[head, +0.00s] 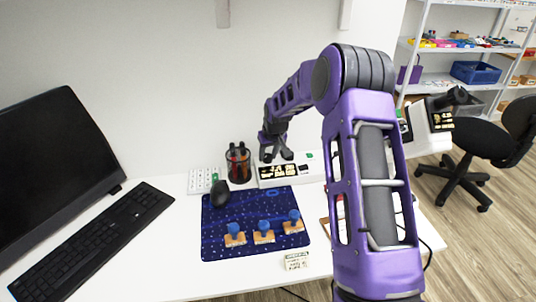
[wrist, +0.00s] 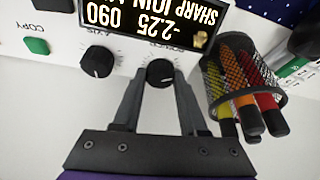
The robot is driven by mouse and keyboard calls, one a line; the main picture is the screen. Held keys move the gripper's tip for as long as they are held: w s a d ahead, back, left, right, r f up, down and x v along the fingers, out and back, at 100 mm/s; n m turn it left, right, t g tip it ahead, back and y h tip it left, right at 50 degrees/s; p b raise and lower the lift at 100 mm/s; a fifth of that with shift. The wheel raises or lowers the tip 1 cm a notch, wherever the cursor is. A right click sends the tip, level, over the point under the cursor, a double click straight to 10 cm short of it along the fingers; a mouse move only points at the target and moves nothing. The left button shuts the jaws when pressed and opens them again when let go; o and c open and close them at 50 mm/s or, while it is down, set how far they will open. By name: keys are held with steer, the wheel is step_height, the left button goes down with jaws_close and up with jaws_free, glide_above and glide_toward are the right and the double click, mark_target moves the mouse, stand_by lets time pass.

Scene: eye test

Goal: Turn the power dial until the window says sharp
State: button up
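A white console (head: 312,168) with a dark window (head: 278,171) stands at the back of the desk. In the wrist view the window (wrist: 150,22) appears upside down and partly cut off by the frame edge. Its lit text reads "SHARP JOIN M…", "-2.25" and "090". The black power dial (wrist: 160,73) is below the window in that view, with a second dial marked AXIS (wrist: 97,61) to its left. My gripper (head: 276,155) is over the console. Its fingers (wrist: 159,80) are apart, one on each side of the power dial; I cannot tell whether they touch it.
A mesh pen cup (wrist: 243,90) stands close beside my right finger in the wrist view. A green COPY button (wrist: 37,46) is at left. A mouse (head: 220,193), blue mat (head: 225,245), keyboard (head: 95,240) and monitor (head: 50,165) occupy the desk.

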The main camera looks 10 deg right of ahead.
steer(key=o, duration=0.4)
steer(key=shift+o, duration=0.2)
steer(key=p+v, duration=0.2)
steer(key=v, duration=1.5)
steer(key=shift+s+r, duration=0.15)
steer(key=shift+r, duration=0.05)
